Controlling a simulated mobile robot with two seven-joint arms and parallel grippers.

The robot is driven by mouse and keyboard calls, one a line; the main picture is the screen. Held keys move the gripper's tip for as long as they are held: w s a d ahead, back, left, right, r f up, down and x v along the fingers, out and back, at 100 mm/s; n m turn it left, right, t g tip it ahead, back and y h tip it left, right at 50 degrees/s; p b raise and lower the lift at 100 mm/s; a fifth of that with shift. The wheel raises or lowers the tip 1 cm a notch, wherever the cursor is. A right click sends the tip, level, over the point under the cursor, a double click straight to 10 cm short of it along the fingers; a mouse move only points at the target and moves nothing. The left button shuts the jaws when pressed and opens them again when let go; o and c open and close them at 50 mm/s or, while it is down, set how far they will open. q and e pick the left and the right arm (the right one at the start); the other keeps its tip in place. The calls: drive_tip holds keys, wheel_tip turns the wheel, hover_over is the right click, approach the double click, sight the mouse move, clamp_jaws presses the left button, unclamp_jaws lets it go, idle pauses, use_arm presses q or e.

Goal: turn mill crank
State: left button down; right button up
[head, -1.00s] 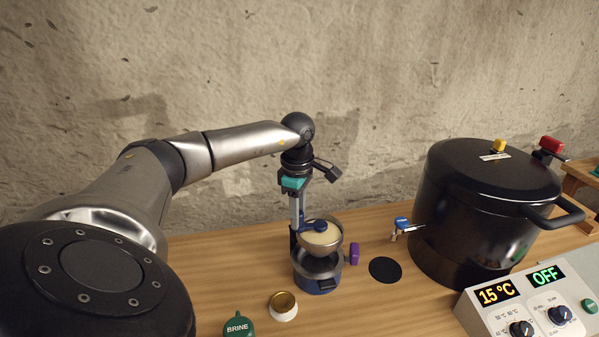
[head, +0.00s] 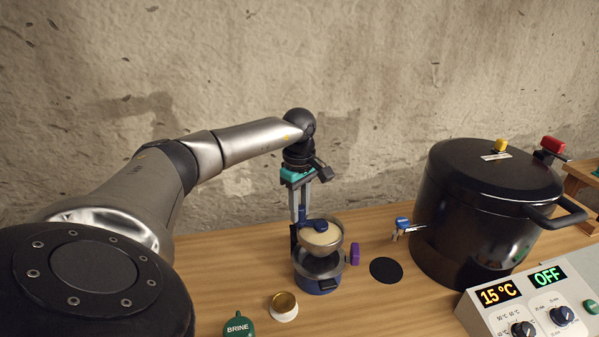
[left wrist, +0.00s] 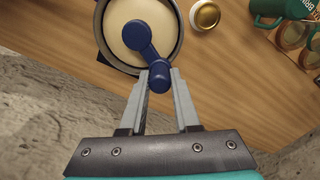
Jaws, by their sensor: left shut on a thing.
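The mill (head: 319,284) stands on the wooden table, with a round metal hopper (head: 338,243) of pale contents on top. Its blue crank (head: 318,225) lies across the hopper. In the left wrist view the crank (left wrist: 144,48) runs from the hopper's middle out to a knob (left wrist: 160,80) at the rim. My left gripper (head: 303,221) reaches down from above at the hopper's far left side. It is shut on the crank's knob, with one finger on each side, as its fingertips (left wrist: 160,74) show. My right gripper is not in view.
A large black pot (head: 480,215) stands to the right, behind a control box (head: 535,300) reading 15 °C and OFF. A purple knob (head: 355,254) sticks out at the mill's right. A white jar with a gold top (head: 284,305) and a green BRINE object (head: 238,326) are in front.

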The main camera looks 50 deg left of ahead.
use_arm(q)
drive_tip(key=shift+r, duration=0.1)
drive_tip(key=c, duration=0.6)
unclamp_jaws()
wheel_tip(320, 180, up, 15)
drive_tip(key=shift+s+r+p, duration=0.1)
drive_tip(key=shift+p, duration=0.6)
